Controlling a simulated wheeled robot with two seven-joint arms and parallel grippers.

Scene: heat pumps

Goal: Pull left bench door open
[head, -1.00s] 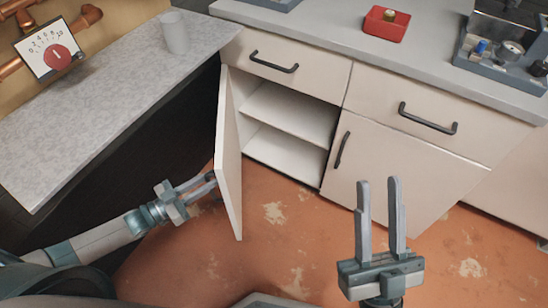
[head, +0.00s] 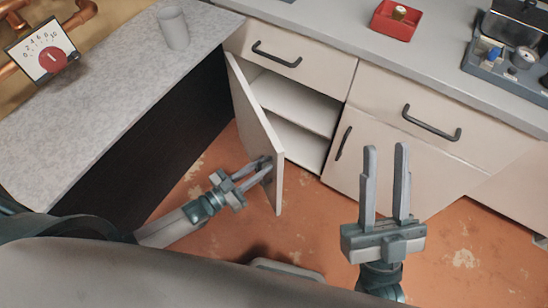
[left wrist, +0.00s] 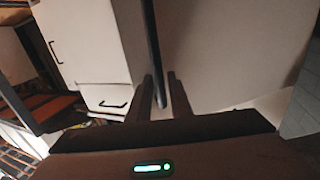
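The left bench door (head: 260,130) is beige and stands ajar, hinged at its left edge, showing white shelves (head: 295,112) inside. My left gripper (head: 266,170) is at the door's outer face, near its free edge. In the left wrist view a dark bar, apparently the door handle (left wrist: 153,45), runs down between the fingers of my left gripper (left wrist: 159,82). The fingers look apart, with narrow gaps beside the bar; contact is unclear. My right gripper (head: 386,150) is open and empty in front of the closed right door (head: 385,165).
Drawers with dark handles sit above the doors. A grey counter (head: 120,75) with a cup (head: 173,28) stands at left. Orange floor (head: 325,225) is clear in front.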

